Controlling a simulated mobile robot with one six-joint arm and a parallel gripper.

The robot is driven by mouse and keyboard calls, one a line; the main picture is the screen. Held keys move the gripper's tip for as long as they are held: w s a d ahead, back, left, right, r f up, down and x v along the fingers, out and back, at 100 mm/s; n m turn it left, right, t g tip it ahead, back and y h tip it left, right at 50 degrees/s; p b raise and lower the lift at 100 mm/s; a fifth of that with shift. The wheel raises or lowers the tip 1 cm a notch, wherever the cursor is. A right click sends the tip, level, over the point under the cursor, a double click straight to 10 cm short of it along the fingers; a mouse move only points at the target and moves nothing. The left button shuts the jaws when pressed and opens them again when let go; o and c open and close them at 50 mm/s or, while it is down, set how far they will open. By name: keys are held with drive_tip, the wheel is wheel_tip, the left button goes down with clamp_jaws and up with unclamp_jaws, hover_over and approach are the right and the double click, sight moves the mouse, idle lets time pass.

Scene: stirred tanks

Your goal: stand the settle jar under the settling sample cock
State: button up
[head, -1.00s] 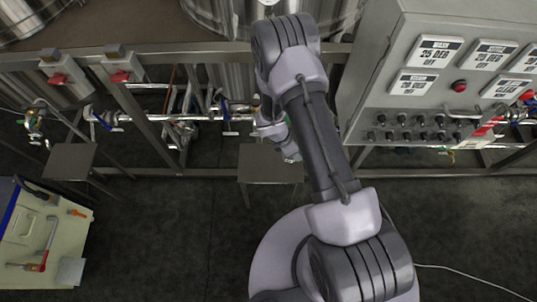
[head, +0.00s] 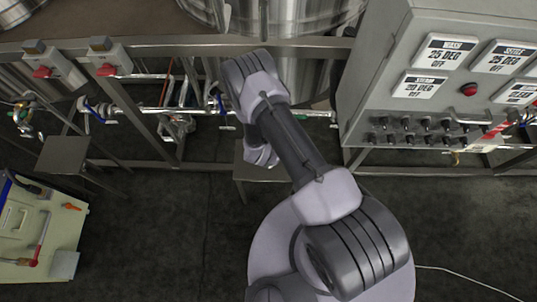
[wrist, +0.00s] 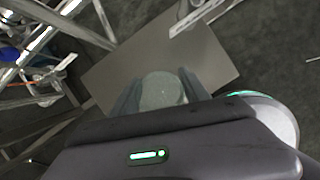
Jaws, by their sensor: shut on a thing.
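In the wrist view a round, pale grey-green jar (wrist: 163,90), seen from above, sits between the two fingers of my gripper (wrist: 160,86), which is shut on it. I take it for the settle jar; no label shows. A flat grey stand plate (wrist: 205,58) lies beneath it. I cannot tell whether the jar touches the plate. In the head view my gripper (head: 262,156) is over the same small stand (head: 258,174), and my arm hides the jar. A blue-handled valve (head: 220,104) shows left of my arm. I cannot tell which cock is the settling one.
Another small stand (head: 66,152) is at left, under a second blue-handled valve (head: 95,112). A grey control panel (head: 440,85) with label plates is at right. A frame rail (head: 160,45) runs behind. The dark floor between is clear.

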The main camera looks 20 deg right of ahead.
drive_tip(key=w, duration=0.2)
drive_tip(key=w+b, duration=0.1)
drive_tip(key=shift+w+d+f, duration=0.2)
drive_tip(key=shift+d+f, duration=0.15)
drive_tip(key=shift+f, duration=0.05)
drive_tip(key=shift+s+f+b, duration=0.1)
drive_tip(key=shift+f+b, duration=0.9)
drive_tip(key=shift+f, duration=0.75)
drive_tip(key=o, duration=1.5)
drive_tip(key=shift+r, duration=0.1)
drive_tip(key=shift+c, duration=0.2)
